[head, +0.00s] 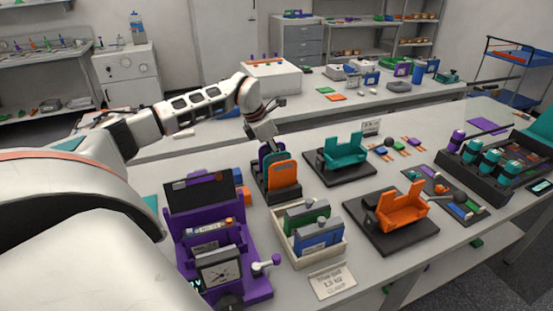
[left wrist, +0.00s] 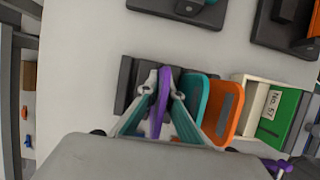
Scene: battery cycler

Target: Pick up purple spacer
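The purple spacer (left wrist: 163,88) is a thin upright plate in the dark slotted holder (left wrist: 125,85), at the left end of a row with a teal plate (left wrist: 194,88) and an orange plate (left wrist: 224,105). In the head view the holder (head: 268,188) stands mid-table with the orange plate (head: 284,178) nearest. My left gripper (left wrist: 164,90) comes from above, with one finger on each side of the purple spacer. The fingertips are drawn in close and look shut on it. The spacer's lower part is hidden. My right gripper is not in view.
A cream bin (head: 338,247) with green and blue packs stands in front of the holder. A purple device (head: 255,257) is at the left. A teal fixture (head: 343,150) and an orange fixture (head: 401,210) stand to the right on black bases. Bare table lies between them.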

